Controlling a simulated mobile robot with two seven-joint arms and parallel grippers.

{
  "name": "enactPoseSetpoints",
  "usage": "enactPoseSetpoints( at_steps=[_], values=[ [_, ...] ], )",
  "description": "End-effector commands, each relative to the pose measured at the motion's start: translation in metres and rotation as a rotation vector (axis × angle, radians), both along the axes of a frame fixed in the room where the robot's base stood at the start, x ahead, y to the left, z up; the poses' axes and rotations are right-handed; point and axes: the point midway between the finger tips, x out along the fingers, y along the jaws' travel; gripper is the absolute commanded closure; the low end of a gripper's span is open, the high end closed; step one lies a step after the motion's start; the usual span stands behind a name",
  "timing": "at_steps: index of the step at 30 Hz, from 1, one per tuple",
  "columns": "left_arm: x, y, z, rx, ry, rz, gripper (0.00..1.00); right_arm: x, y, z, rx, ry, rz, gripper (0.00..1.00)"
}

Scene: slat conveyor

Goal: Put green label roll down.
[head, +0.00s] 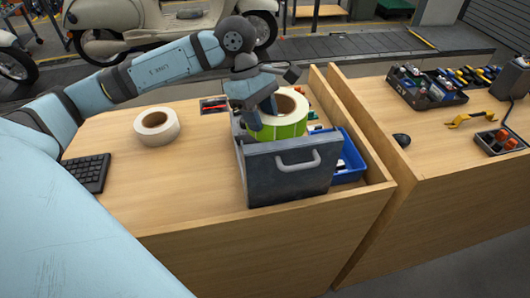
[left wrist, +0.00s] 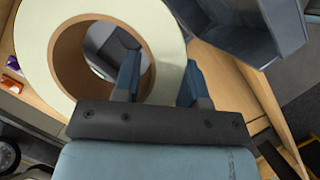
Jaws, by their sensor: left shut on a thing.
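The green label roll (head: 286,130) has a green outer side, a pale face and a brown core. In the head view it is at the top of the grey bin with a handle (head: 290,172), its lower part hidden by the bin's front wall. I cannot tell whether it rests on anything. My left gripper (head: 262,108) is shut on the roll's wall. In the left wrist view the roll (left wrist: 38,38) fills the upper left, with one finger of the gripper (left wrist: 158,80) in the core and the other outside. My right gripper is not in view.
A white roll (head: 157,127) and a black keyboard (head: 88,172) are on the wooden table (head: 190,185), with bare wood between the white roll and the bin. A blue bin (head: 349,160) stands right of the grey bin, by the table's raised right edge. A conveyor (head: 350,45) runs behind.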

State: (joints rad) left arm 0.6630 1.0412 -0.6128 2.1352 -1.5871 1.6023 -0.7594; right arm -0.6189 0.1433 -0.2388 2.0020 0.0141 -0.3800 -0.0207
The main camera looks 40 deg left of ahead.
Motion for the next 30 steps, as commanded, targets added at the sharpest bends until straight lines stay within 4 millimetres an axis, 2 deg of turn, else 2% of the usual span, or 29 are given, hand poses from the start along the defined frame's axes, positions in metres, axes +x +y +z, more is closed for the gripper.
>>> enactPoseSetpoints(
  at_steps=[6,12,20,27,30],
  values=[
    [-0.001,0.000,-0.056,-0.002,0.005,0.000,1.00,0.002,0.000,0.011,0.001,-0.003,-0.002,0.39],
    [-0.001,0.000,-0.093,-0.001,0.000,0.000,1.00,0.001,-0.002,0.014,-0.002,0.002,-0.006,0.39],
    [0.000,0.000,-0.112,-0.001,-0.001,0.000,1.00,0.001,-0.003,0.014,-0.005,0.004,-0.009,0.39],
    [0.000,0.000,-0.145,-0.001,0.000,0.001,1.00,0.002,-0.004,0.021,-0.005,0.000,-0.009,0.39],
    [0.000,0.000,-0.148,-0.001,-0.002,0.000,1.00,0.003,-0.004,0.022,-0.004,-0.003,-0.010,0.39]
  ],
)
